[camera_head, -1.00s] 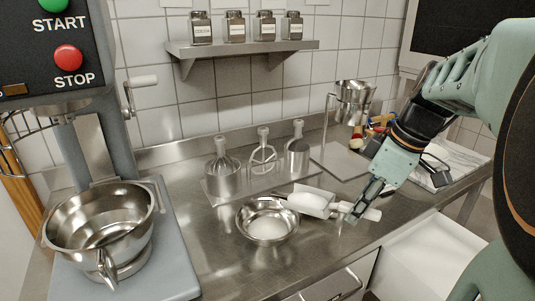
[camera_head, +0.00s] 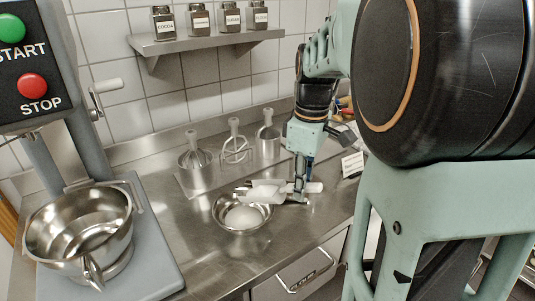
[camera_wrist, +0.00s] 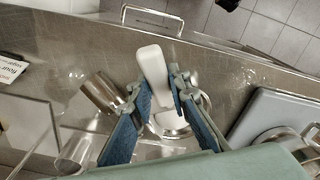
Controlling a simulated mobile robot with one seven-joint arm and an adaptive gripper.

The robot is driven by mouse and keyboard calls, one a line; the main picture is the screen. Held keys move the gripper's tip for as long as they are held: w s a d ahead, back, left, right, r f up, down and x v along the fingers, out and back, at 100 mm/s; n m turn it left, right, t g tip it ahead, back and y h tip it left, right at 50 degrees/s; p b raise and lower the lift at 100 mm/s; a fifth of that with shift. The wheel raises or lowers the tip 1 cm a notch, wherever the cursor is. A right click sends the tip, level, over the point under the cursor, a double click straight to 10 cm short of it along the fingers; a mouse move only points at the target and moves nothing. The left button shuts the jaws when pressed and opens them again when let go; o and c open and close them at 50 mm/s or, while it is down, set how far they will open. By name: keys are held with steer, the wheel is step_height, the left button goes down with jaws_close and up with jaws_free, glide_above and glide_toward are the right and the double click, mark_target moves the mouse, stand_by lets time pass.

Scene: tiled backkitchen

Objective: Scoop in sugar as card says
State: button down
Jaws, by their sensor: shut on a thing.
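My gripper (camera_head: 300,194) is shut on the white handle (camera_wrist: 153,66) of a metal scoop (camera_head: 264,191). A white mound of sugar (camera_head: 243,217) lies in that bowl. The mixer's large steel bowl (camera_head: 45,245) looks empty at the left.
The mixer with START and STOP buttons (camera_head: 32,87) stands at the left. Labelled jars (camera_head: 198,22) stand on a wall shelf (camera_head: 205,42). The counter's front edge is clear.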

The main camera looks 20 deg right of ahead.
steer(key=shift+w+a+r+g+h+p, duration=0.95)
steer(key=shift+w+a+r+p, duration=0.4)
steer(key=shift+p, duration=1.3)
steer(key=w+a+r+g+h+p, duration=0.3)
steer(key=w+a+g+h+p, duration=0.1)
steer(key=w+a+p, duration=0.2)
steer(key=shift+a+r, duration=0.2)
steer(key=shift+a, duration=0.15)
steer(key=shift+w+h, duration=0.1)
steer(key=shift+h, duration=0.15)
steer(key=shift+r, duration=0.1)
steer(key=s+d+r+t+y+b, duration=0.1)
steer(key=s+r+t+y+b, duration=0.4)
steer(key=b, duration=1)
steer(key=r+t+y, duration=0.2)
steer(key=t+y, duration=0.1)
steer(key=y, duration=0.1)
steer(key=shift+s+d, duration=0.35)
steer(key=shift+d, duration=0.05)
